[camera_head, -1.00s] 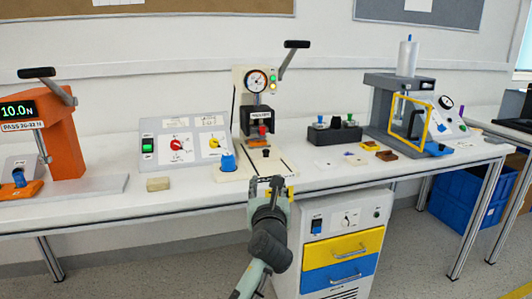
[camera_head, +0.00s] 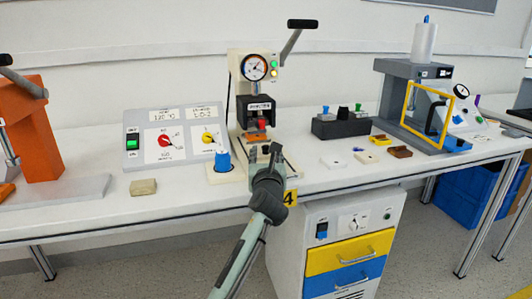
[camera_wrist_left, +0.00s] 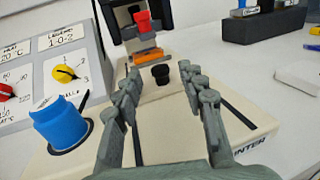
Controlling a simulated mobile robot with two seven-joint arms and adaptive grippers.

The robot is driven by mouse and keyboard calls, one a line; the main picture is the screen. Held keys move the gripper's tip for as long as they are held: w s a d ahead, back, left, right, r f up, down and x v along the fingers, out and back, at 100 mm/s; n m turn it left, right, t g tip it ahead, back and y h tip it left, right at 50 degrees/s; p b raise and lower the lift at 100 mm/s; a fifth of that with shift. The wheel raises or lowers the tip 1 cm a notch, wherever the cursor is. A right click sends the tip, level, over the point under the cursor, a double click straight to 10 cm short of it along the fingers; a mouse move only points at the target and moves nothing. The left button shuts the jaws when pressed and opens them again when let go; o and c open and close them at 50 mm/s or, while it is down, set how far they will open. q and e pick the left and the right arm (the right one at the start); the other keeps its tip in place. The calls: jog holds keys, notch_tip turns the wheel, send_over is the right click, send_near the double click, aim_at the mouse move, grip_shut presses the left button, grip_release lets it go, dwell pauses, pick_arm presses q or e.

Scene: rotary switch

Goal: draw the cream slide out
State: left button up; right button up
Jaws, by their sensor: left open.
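The cream slide (camera_wrist_left: 162,118) lies in the cream base of the small press (camera_head: 254,70), between two dark slots. A short black knob (camera_wrist_left: 160,74) stands on it, with an orange piece (camera_wrist_left: 148,56) behind the knob, under the red part (camera_wrist_left: 142,20) of the press. My left gripper (camera_head: 266,163) is over the front of the base. In the left wrist view its fingers (camera_wrist_left: 160,88) are spread on either side of the slide's middle line, with the knob just beyond the tips, seen between them. The gripper is empty. In the head view it hides most of the slide.
A black block with knobs (camera_head: 341,127) and small loose pieces lie to the right. The drawer cabinet (camera_head: 342,245) is under the bench.

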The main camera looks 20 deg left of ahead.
pick_arm(q)
jog(key=shift+w+a, duration=0.15)
jog(key=shift+w, duration=0.4)
jog(key=shift+c, duration=0.4)
grip_shut()
